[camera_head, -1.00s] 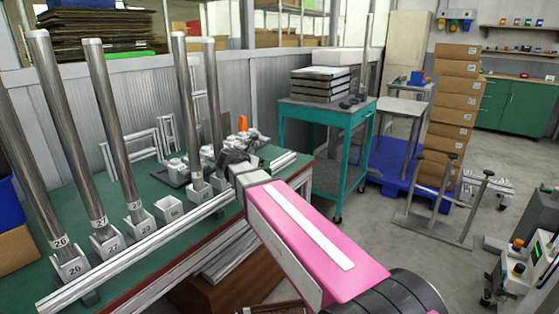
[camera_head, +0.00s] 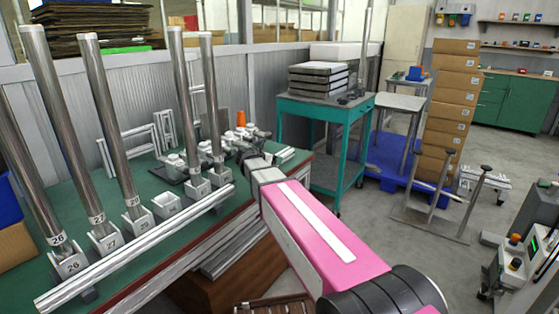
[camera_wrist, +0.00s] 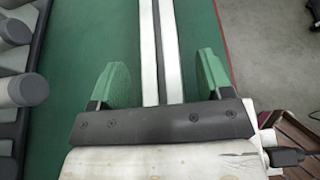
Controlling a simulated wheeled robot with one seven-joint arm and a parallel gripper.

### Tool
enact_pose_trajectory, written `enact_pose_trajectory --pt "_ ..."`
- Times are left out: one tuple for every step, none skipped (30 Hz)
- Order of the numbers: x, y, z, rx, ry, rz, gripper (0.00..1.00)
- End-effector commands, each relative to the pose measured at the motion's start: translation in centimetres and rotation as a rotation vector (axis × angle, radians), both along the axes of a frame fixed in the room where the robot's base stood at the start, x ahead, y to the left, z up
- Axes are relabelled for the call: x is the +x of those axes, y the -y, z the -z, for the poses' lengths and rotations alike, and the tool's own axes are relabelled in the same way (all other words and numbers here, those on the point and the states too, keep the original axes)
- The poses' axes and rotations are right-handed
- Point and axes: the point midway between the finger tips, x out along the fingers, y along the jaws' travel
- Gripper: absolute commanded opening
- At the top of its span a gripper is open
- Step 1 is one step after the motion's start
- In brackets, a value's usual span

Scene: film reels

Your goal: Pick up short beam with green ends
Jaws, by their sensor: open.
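My gripper (camera_wrist: 162,88) is open in the wrist view, with one green finger pad on each side. A pale beam (camera_wrist: 173,60) with a dark lengthwise groove runs up the picture between the pads, apart from both. Its ends are out of that view or hidden, so I cannot see green ends. In the head view my gripper (camera_head: 247,157) is over the right part of the green table (camera_head: 90,195), its fingers mostly hidden by my wrist. Pale bars (camera_head: 285,155) lie just right of it; I cannot tell if they are the same beam.
A long pale beam (camera_head: 140,250) lies along the table's front edge. Tall metal tubes (camera_head: 110,135) stand in numbered holders at left. Grey rounded parts (camera_wrist: 25,90) are left of my gripper. A teal cart (camera_head: 315,110) stands beyond the table; floor (camera_head: 370,240) is open at right.

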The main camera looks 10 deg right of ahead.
Motion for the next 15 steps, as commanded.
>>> enact_pose_trajectory --pt "0.25 0.2 0.12 0.0 0.0 0.0 0.72" --pt "0.25 0.23 0.14 0.0 0.0 0.0 0.72" --pt "0.24 0.24 0.14 0.0 0.0 -0.001 0.72" --pt "0.21 0.23 0.14 0.0 0.0 -0.001 0.72" --pt "0.2 0.21 0.13 0.0 0.0 -0.001 0.72" --pt "0.19 0.21 0.13 0.0 0.0 -0.001 0.72" --pt "0.19 0.21 0.13 0.0 0.0 -0.001 0.72" --pt "0.19 0.2 0.12 0.0 0.0 -0.001 0.63" --pt "0.19 0.2 0.12 0.0 0.0 -0.001 0.5" --pt "0.19 0.19 0.12 0.0 0.0 -0.001 0.4" --pt "0.19 0.2 0.12 0.0 0.0 -0.001 0.3" --pt "0.18 0.19 0.13 0.0 0.0 -0.001 0.17" --pt "0.18 0.19 0.13 0.0 0.0 -0.001 0.09" --pt "0.18 0.19 0.13 0.0 0.0 -0.001 0.09" --pt "0.19 0.19 0.1 0.0 0.001 -0.001 0.09"
